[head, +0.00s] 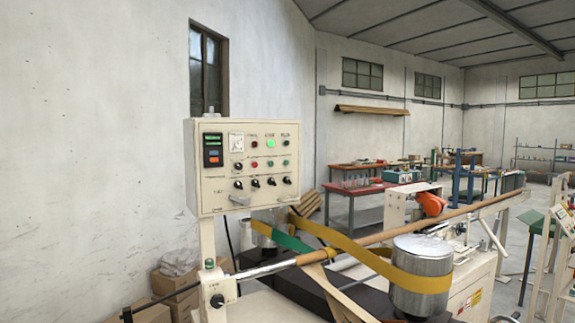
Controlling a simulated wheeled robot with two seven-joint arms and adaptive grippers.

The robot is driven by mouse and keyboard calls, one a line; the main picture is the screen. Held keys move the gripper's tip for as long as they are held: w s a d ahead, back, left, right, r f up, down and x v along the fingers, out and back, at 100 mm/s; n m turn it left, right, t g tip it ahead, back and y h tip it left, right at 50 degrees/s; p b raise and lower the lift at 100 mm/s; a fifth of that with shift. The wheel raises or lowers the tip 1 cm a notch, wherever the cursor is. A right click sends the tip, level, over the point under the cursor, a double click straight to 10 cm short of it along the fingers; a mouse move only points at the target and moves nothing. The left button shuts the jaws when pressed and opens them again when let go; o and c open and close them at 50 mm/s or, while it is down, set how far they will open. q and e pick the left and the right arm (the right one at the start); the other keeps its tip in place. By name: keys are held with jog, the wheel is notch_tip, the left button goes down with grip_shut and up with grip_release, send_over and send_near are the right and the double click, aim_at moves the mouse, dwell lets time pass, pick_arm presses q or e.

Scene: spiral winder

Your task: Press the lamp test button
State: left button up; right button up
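A cream control panel (222,190) stands on a post at the centre left, facing me. It has a digital display (212,149) at its left. The top row holds round lamps or buttons, with one green lamp (270,144) glowing brightly. Several black rotary knobs (255,183) line the row beneath. The labels are too small to read, so I cannot tell which one is the lamp test button. Neither of my grippers shows in the head view.
Below the panel, a long brown tube (375,237) runs across the winder, with yellow belt (330,235) around a metal drum (422,255). Cardboard boxes (173,283) sit at the lower left. A red workbench (375,190) stands behind. The space before the panel's face looks clear.

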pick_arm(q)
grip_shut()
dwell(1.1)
